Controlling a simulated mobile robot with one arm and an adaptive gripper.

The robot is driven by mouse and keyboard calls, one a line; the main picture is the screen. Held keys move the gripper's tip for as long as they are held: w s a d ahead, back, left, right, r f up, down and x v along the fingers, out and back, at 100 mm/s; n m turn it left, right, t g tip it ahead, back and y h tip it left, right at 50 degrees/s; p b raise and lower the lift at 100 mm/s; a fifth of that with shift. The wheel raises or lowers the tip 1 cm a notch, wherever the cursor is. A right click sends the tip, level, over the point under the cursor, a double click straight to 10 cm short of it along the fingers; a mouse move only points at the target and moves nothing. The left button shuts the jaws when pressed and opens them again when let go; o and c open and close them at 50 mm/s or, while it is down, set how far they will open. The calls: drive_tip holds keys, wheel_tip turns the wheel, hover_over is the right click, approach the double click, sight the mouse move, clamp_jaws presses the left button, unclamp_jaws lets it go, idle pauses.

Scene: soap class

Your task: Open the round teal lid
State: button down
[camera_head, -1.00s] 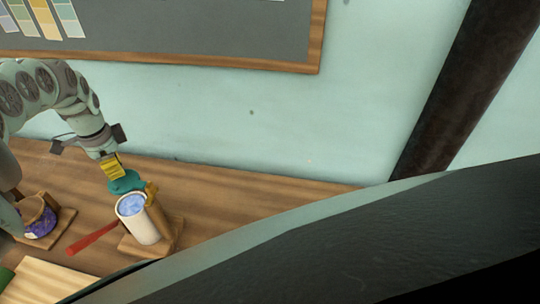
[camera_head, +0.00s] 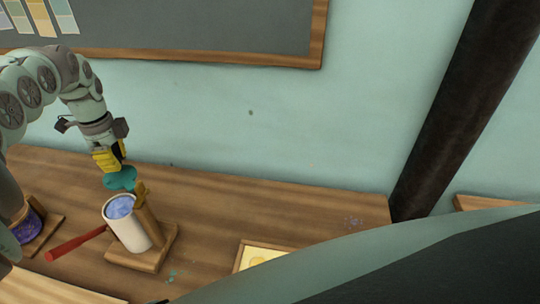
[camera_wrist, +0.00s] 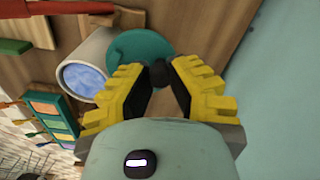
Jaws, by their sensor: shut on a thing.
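The round teal lid (camera_head: 120,179) is off the mouth of a white cylindrical pot (camera_head: 129,225), at its back rim. The pot's mouth is uncovered and shows blue contents (camera_head: 120,207). My gripper (camera_head: 118,165) is shut on the lid, at its dark knob. In the wrist view, the yellow fingers (camera_wrist: 160,85) close around the dark knob (camera_wrist: 158,73). The lid also shows there (camera_wrist: 132,47), beside the pot (camera_wrist: 93,55). I cannot tell whether the lid is still joined to the pot.
The pot stands on a wooden base (camera_head: 148,256) with a wooden upright (camera_head: 149,220). A red rod (camera_head: 75,244) reaches left from the pot. A purple-and-wood item (camera_head: 27,222) stands at the far left. A yellow framed panel (camera_head: 258,256) lies right. The tabletop between is clear.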

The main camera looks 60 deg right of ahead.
drive_tip(key=shift+w+a+f, duration=0.1)
drive_tip(key=c, duration=0.8)
unclamp_jaws()
wheel_tip(320, 180, up, 12)
idle(0.3)
